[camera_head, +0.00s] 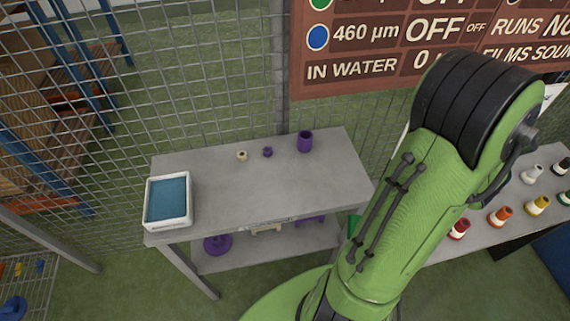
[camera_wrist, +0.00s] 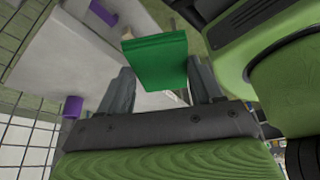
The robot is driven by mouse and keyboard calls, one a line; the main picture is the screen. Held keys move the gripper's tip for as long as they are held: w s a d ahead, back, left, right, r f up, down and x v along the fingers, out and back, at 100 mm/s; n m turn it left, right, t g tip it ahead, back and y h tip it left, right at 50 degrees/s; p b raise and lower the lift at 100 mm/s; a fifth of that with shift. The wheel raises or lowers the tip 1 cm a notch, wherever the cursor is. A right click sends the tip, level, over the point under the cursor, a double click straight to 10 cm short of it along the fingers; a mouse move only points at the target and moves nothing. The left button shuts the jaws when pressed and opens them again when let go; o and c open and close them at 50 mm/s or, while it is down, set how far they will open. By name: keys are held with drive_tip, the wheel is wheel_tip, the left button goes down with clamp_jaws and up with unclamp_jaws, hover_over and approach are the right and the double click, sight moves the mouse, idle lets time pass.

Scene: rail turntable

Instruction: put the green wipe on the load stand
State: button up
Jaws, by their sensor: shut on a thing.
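The green wipe (camera_wrist: 157,62) is a flat-faced green block between the fingers of my gripper (camera_wrist: 160,78) in the wrist view. My gripper is shut on it, and a pale grey surface shows behind it. In the head view my arm hides the gripper; a small green patch (camera_head: 353,225) beside the arm, near the grey table's right front corner, may be the wipe. No label marks the load stand, so I cannot tell which thing it is.
A grey table (camera_head: 225,190) holds a white tray (camera_head: 153,224) with blue inside, a cream ring (camera_head: 242,155), a small purple piece (camera_head: 267,152) and a purple cup (camera_head: 305,141). Its middle is clear. A wire fence (camera_head: 200,90) stands behind. Several coloured bottles (camera_head: 500,216) stand right.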

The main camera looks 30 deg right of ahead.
drive_tip(key=shift+d, duration=0.1)
drive_tip(key=p, duration=0.2)
hover_over(336, 179)
drive_tip(key=d, duration=0.1)
drive_tip(key=f, duration=0.1)
drive_tip(key=s+f+b, duration=0.1)
drive_tip(key=shift+s+f, duration=0.1)
drive_tip(key=shift+f, duration=0.3)
wheel_tip(336, 179, down, 4)
drive_tip(key=shift+a+r+b, duration=0.1)
drive_tip(key=shift+b, duration=0.25)
drive_tip(key=shift+w+f, duration=0.2)
drive_tip(key=shift+f, duration=0.05)
drive_tip(key=o, duration=0.9)
drive_tip(key=shift+f, duration=0.1)
drive_tip(key=shift+o, duration=0.2)
